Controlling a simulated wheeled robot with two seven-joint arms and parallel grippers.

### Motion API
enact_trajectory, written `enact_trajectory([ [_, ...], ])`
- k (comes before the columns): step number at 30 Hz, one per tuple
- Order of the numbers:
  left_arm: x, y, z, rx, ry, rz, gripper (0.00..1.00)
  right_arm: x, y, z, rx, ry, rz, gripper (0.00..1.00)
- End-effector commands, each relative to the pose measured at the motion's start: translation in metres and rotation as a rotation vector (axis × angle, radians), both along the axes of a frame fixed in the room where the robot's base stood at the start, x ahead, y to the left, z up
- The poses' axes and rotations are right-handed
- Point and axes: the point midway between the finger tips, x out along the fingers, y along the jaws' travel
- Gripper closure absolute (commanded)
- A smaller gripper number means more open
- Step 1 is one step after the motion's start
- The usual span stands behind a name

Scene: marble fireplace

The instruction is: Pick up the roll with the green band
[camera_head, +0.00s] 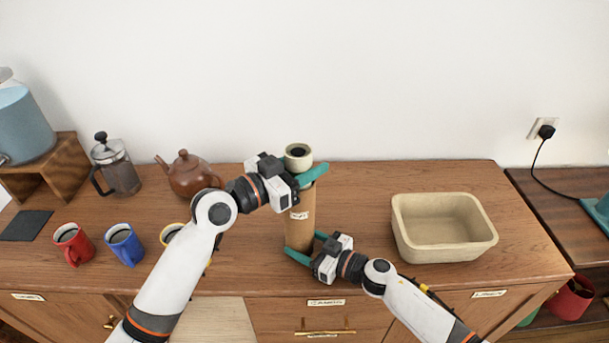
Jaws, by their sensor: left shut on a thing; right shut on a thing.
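A tall brown roll (299,224) with a pale cap and a small white label stands upright near the middle of the wooden cabinet. My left gripper (305,169) is shut on the upper part of the roll, just below the cap. My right gripper (306,247) is shut on the roll near its bottom. The teal fingers cover parts of the roll, and I cannot make out a separate green band. I cannot tell whether the roll's bottom touches the cabinet top.
A beige bin (403,237) stands to the right. A brown teapot (188,177), a glass press (118,172), a red mug (70,243), a blue mug (123,243) and a partly hidden yellowish mug (171,232) are on the left. The wall is close behind.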

Motion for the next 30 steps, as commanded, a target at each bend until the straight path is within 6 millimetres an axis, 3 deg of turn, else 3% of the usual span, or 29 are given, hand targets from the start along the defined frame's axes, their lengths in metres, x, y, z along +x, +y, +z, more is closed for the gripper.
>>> enact_trajectory([
  [5,0.0,0.0,0.045,-0.004,-0.014,0.0,0.95,0.0,0.0,-0.001,-0.002,0.001,0.0,0.54],
  [18,0.0,0.0,0.193,-0.004,-0.014,0.002,0.95,0.0,0.0,-0.001,-0.002,0.001,0.0,0.54],
  [24,0.0,0.0,0.239,-0.003,-0.008,0.001,0.95,0.0,0.0,-0.001,-0.002,0.001,0.0,0.54],
  [30,0.0,0.0,0.263,-0.002,-0.004,0.001,0.95,0.0,0.0,-0.001,-0.002,0.001,0.0,0.54],
])
